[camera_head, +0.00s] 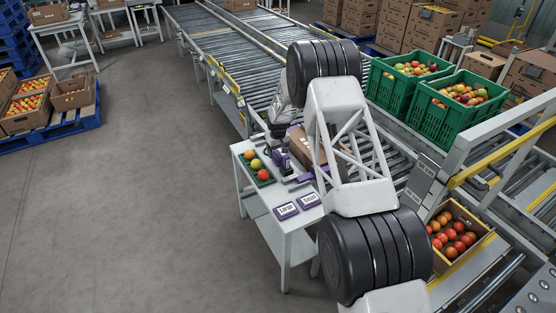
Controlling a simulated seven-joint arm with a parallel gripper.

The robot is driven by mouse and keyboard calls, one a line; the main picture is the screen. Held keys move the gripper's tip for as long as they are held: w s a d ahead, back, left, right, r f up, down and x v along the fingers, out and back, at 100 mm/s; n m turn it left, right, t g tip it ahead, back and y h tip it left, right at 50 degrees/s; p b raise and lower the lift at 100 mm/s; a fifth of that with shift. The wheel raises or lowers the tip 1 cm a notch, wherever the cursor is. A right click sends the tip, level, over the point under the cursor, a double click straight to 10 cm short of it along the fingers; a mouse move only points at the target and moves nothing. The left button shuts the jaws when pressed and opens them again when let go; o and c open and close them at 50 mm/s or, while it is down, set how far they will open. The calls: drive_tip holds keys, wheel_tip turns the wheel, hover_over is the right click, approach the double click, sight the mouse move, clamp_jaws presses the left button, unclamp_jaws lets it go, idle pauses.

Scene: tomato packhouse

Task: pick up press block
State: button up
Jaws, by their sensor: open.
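A small purple block (283,162), which looks like the press block, stands on the white table (239,183) at the right side of a small green tray. My arm reaches over the table from the lower right. My gripper (275,147) is dark and small in the picture, just above and behind the purple block. Its jaws are open. The fingertips are hard to make out, and I cannot tell whether they touch the block. My arm hides the right part of the table.
The green tray (268,183) holds a few tomatoes. Two purple-edged cards (286,210) lie on the table's front. A cardboard box (304,143) stands behind, partly hidden by my arm. Green crates (432,114) of tomatoes and roller conveyors (240,66) lie beyond.

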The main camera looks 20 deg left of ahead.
sight(278, 153)
drive_tip(key=shift+f, duration=2)
drive_tip(key=c, duration=1)
drive_tip(key=shift+c, duration=0.2)
drive_tip(key=shift+r, duration=0.2)
drive_tip(key=shift+r, duration=4.8)
